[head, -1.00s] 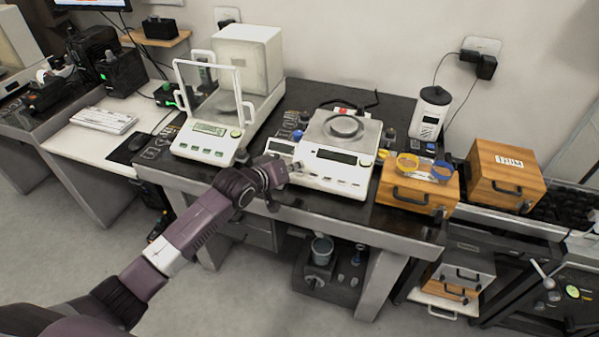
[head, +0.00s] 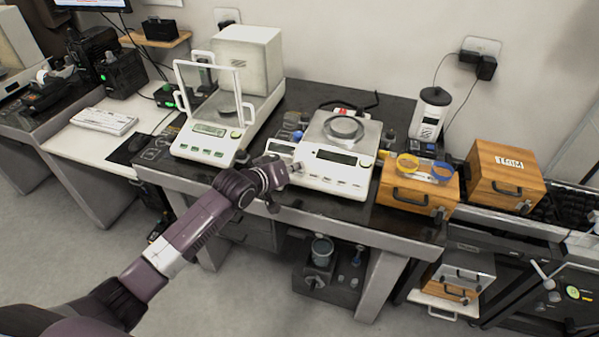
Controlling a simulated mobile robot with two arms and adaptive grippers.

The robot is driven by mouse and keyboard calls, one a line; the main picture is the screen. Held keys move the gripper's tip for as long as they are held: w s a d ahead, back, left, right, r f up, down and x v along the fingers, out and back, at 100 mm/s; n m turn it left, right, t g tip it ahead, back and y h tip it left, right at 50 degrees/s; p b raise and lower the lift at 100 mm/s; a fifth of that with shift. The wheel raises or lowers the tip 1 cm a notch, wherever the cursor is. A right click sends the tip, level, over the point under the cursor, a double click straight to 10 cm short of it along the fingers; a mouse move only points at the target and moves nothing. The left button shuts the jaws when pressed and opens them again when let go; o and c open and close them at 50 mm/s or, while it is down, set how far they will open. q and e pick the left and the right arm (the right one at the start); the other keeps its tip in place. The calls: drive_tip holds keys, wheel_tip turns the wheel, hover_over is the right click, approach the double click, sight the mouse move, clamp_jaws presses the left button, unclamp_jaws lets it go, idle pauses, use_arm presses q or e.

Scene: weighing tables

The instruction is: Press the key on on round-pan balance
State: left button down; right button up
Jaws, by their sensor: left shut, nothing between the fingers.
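The round-pan balance (head: 350,135) is a white unit with a round metal pan, a dark display and a row of green-marked keys on its sloped front. It stands on the dark-topped table. My left gripper (head: 294,168) is shut and empty, at the left front corner of this balance, by the leftmost keys. The gripper covers that corner, so I cannot tell whether its tip touches a key. The labels on the keys are too small to read. My right gripper is not in view.
Left of it stands a second balance (head: 206,142) with a glass draft shield. A wooden box (head: 418,197) with yellow and blue rings on top is close on the right; another wooden box (head: 506,178) is beyond. A white-labelled container (head: 430,115) stands behind. The table's front edge (head: 330,222) is bare.

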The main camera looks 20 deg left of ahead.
use_arm(q)
drive_tip(key=shift+f, duration=0.1)
drive_tip(key=shift+w+f, duration=0.15)
drive_tip(key=shift+f, duration=0.15)
drive_tip(key=shift+f, duration=0.4)
idle(0.8)
drive_tip(key=shift+s+r+p, duration=0.2)
drive_tip(key=shift+r+p, duration=0.55)
drive_tip(key=shift+p, duration=0.2)
drive_tip(key=r+p, duration=0.2)
drive_tip(key=p, duration=0.1)
drive_tip(key=s+r+p, duration=0.1)
drive_tip(key=r+p, duration=0.1)
drive_tip(key=p, duration=0.1)
drive_tip(key=shift+s+r, duration=0.2)
drive_tip(key=shift+r, duration=0.2)
